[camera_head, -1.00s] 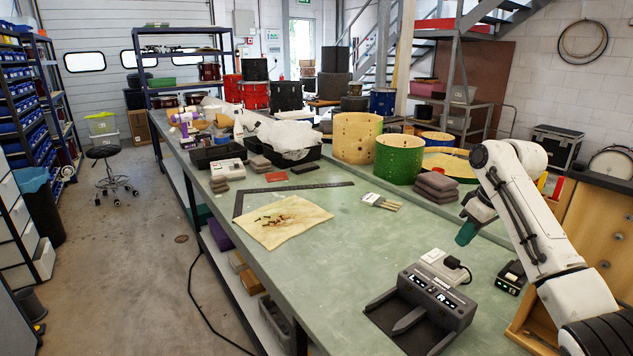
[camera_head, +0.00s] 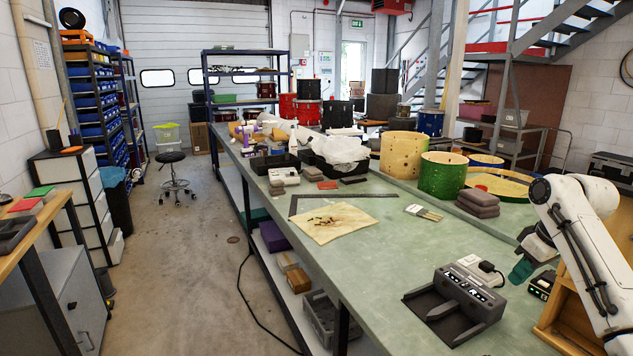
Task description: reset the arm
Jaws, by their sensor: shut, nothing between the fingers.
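My white arm (camera_head: 588,240) reaches in from the right edge in the head view, over the right side of the green bench (camera_head: 385,262). It is bent, with the forearm hanging down. My gripper (camera_head: 519,271) is at its end, with teal fingers pointing down. It is shut and holds nothing. It hangs to the right of the black device with a lit display (camera_head: 468,290), apart from it.
Grey pads (camera_head: 478,203), a green drum shell (camera_head: 442,176), a brush (camera_head: 423,212) and a tan cloth (camera_head: 333,223) lie on the bench. A small black box (camera_head: 541,284) is close beside my gripper. Open floor (camera_head: 190,270) lies left of the bench.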

